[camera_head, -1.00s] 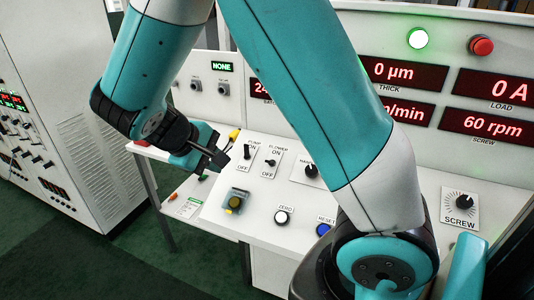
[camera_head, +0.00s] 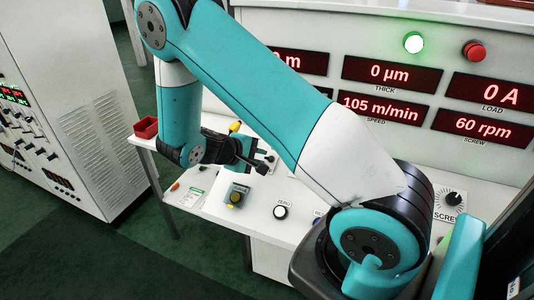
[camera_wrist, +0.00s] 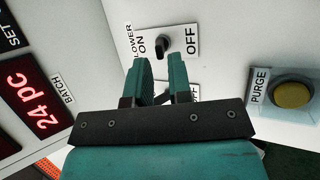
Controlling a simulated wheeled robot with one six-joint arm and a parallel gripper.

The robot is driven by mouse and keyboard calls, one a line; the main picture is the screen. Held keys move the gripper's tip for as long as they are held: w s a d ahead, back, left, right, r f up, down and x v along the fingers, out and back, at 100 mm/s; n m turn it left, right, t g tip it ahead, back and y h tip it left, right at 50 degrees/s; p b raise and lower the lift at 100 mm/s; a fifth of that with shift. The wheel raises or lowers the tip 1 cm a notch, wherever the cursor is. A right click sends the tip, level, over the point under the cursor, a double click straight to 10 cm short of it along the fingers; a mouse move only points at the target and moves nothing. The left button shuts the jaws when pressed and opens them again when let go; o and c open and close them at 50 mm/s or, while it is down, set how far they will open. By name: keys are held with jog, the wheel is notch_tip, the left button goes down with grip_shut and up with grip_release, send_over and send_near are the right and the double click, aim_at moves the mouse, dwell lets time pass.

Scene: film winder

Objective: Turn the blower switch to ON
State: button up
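The blower switch (camera_wrist: 163,45) is a small black knob on a white plate, with ON at the left and OFF at the right in the wrist view. Which mark it points to is hard to tell. My gripper (camera_wrist: 160,60) is open, its two teal fingers a little apart with nothing held between them. The fingertips are just short of the knob, roughly lined up with it; contact cannot be made out. In the head view my gripper (camera_head: 262,162) is low over the sloping panel, and my arm hides most of the switch labels.
The yellow purge button (camera_wrist: 293,94) is to the right in the wrist view. A second OFF plate (camera_wrist: 194,92) shows partly behind my fingers. In the head view the white zero button (camera_head: 280,212) is in front, and a red bin (camera_head: 146,128) stands at the panel's left end.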

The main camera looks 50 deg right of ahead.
aim_at(265, 158)
jog(key=shift+p+x, duration=0.5)
jog(key=shift+x, duration=1.65)
grip_shut()
